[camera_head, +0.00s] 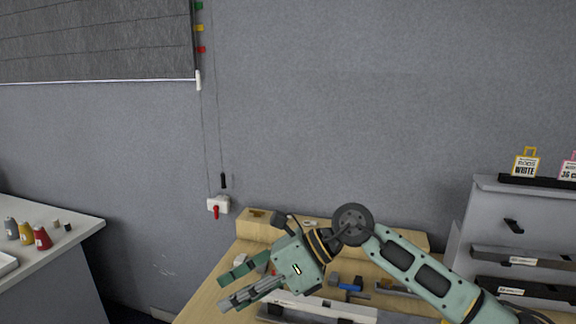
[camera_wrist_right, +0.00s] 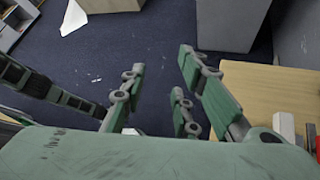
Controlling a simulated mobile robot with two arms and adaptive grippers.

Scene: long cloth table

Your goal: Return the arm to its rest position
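My right arm (camera_head: 425,272) comes in from the lower right of the head view and reaches left over the wooden table. My right gripper (camera_head: 229,288) is at the arm's left end, above the table's left part, with its green and grey fingers apart. In the right wrist view the gripper (camera_wrist_right: 160,82) is also open, with only dark floor seen between the fingers. It holds nothing.
The wooden table (camera_head: 212,300) bears a blue tool (camera_head: 351,286) and other items under the arm. A counter (camera_head: 75,228) with several spools stands at the left. A grey shelf unit (camera_head: 480,215) stands at the right.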

